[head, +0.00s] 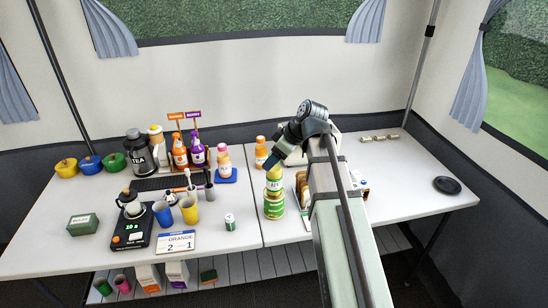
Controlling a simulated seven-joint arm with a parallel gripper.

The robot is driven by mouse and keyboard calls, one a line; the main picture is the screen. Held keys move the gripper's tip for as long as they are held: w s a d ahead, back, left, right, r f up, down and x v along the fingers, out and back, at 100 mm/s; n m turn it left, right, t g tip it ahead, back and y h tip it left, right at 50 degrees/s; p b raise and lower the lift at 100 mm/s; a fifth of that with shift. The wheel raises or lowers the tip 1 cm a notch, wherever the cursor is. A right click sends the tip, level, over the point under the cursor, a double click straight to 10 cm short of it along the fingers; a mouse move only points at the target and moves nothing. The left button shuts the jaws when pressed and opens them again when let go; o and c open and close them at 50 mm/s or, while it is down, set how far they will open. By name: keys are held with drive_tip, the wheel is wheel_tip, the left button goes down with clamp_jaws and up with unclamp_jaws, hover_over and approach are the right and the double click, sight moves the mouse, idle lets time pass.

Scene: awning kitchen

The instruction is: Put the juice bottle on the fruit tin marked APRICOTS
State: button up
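An orange bottle with a pale label (261,153) stands on the table behind a stack of tins. Another orange bottle with a pink cap (223,160) stands on a blue mat (231,176) to its left. The stack has a yellow upper tin (274,186) on green lower tins (273,208). I cannot read the word APRICOTS on any tin.
My arm hides part of the right side. A black dish (447,185) lies far right.

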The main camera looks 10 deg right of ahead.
drive_tip(key=shift+r, duration=0.15)
drive_tip(key=v, duration=1.2)
